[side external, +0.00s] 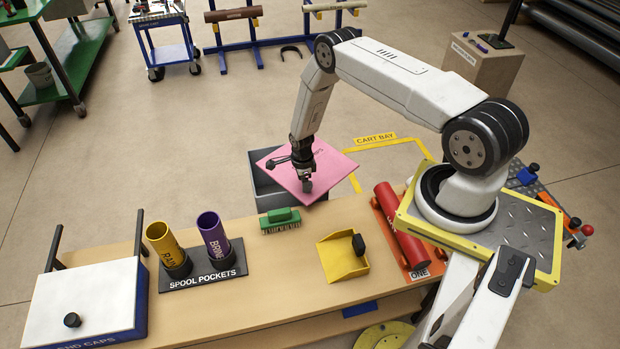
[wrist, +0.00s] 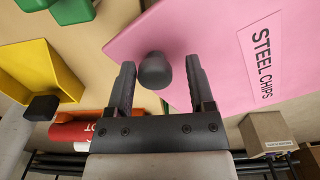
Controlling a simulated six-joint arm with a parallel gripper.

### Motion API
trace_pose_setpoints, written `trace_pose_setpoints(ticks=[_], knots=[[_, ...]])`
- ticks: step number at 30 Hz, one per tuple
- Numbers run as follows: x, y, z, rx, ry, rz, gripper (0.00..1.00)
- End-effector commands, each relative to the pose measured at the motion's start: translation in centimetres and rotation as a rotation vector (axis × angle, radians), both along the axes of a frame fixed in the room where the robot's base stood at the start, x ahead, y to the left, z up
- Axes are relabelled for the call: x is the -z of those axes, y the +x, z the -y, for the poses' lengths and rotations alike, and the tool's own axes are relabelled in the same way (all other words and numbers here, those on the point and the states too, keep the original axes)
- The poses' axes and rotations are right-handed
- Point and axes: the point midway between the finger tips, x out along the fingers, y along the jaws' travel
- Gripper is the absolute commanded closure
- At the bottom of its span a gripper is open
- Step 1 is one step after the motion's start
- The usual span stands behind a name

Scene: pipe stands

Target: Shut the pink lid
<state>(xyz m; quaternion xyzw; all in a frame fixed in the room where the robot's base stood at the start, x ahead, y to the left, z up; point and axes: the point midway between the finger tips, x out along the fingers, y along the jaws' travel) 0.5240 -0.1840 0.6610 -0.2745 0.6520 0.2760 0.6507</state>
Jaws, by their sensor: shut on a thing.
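The pink lid (side external: 331,166) sits askew over a grey bin (side external: 266,189) behind the bench, seen in the side view. The bin's left side shows uncovered. In the wrist view the lid (wrist: 215,50) carries a STEEL CHIPS label (wrist: 263,62) and a dark round knob (wrist: 155,72) near its edge. My gripper (side external: 305,183) is at the lid's near part, shut on the knob, with its fingers (wrist: 160,68) on either side of it. Whether the lid touches the bin's rim is hard to tell.
On the bench (side external: 220,312) are a green brush (side external: 281,219), a yellow dustpan (side external: 340,258), a red cylinder (side external: 402,228), spool pockets (side external: 205,279) holding two tubes, and a white-lidded box (side external: 85,295). A yellow CART BAY outline (side external: 375,140) marks the floor beyond the lid.

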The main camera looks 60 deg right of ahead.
Motion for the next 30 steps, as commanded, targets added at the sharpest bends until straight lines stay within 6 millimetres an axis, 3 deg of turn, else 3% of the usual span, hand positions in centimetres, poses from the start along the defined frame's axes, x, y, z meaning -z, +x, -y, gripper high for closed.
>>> trace_pose_setpoints(ticks=[30], knots=[[-0.2,4.6,-2.1,-0.002,-0.004,0.010,0.40]])
